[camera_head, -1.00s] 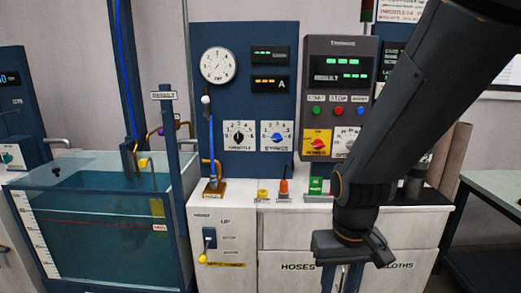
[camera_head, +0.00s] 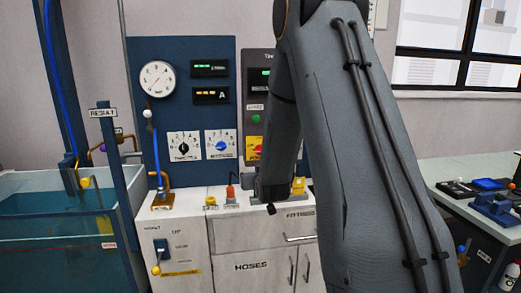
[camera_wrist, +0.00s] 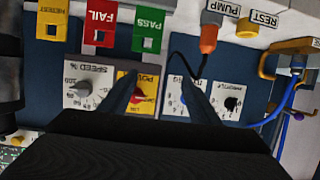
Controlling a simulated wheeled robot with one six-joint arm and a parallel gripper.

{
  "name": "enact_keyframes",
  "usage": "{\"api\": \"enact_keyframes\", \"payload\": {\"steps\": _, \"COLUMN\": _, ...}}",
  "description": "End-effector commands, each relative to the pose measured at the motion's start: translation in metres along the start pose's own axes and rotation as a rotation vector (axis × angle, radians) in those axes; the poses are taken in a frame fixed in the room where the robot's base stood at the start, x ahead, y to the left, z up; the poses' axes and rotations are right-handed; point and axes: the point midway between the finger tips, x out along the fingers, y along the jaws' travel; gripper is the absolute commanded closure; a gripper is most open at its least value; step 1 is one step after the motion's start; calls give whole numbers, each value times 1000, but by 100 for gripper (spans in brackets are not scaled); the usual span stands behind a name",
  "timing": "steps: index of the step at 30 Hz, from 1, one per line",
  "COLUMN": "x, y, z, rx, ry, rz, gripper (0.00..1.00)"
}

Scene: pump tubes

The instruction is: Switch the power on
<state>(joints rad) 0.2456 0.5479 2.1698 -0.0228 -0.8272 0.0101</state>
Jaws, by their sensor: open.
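The power switch is a red knob on a yellow plate. In the wrist view the power switch (camera_wrist: 141,96) shows upside down, just right of the left finger and partly covered by it. In the head view the yellow plate (camera_head: 254,149) is at the lower left of the grey control box (camera_head: 258,97), partly hidden by my arm. My gripper (camera_wrist: 160,79) is open and empty, its two fingers pointing towards the panel. Whether a finger touches the knob I cannot tell. In the head view my arm hides the fingers.
The throttle dial (camera_head: 184,145) and blue bypass dial (camera_head: 220,143) are on the blue panel left of the box. An orange plug (camera_wrist: 208,37) and red, yellow and green label blocks show in the wrist view. A water tank (camera_head: 50,215) stands left, a workbench (camera_head: 470,170) right.

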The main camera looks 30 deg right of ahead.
Motion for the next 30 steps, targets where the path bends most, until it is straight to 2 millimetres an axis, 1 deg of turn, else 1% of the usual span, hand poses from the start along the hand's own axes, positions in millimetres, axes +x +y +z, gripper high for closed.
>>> {"api": "enact_keyframes", "payload": {"steps": 1, "x": 8, "y": 12, "z": -11, "rx": 4, "ry": 66, "rz": 15, "gripper": 44}}
{"api": "enact_keyframes", "payload": {"steps": 3, "x": 15, "y": 24, "z": -27, "rx": 7, "ry": 158, "rz": 28, "gripper": 44}}
{"api": "enact_keyframes", "payload": {"steps": 6, "x": 20, "y": 37, "z": -42, "rx": 9, "ry": 251, "rz": 43, "gripper": 44}}
{"api": "enact_keyframes", "payload": {"steps": 9, "x": 22, "y": 43, "z": -51, "rx": 9, "ry": 303, "rz": 49, "gripper": 44}}
{"api": "enact_keyframes", "payload": {"steps": 11, "x": 25, "y": 44, "z": -54, "rx": 9, "ry": 317, "rz": 51, "gripper": 44}}
{"api": "enact_keyframes", "payload": {"steps": 14, "x": 33, "y": 45, "z": -58, "rx": 8, "ry": 324, "rz": 52, "gripper": 44}}
{"api": "enact_keyframes", "payload": {"steps": 24, "x": 80, "y": 47, "z": -74, "rx": 9, "ry": 321, "rz": 51, "gripper": 44}}
{"api": "enact_keyframes", "payload": {"steps": 27, "x": 89, "y": 48, "z": -76, "rx": 9, "ry": 320, "rz": 51, "gripper": 44}}
{"api": "enact_keyframes", "payload": {"steps": 30, "x": 94, "y": 48, "z": -78, "rx": 9, "ry": 320, "rz": 52, "gripper": 44}}
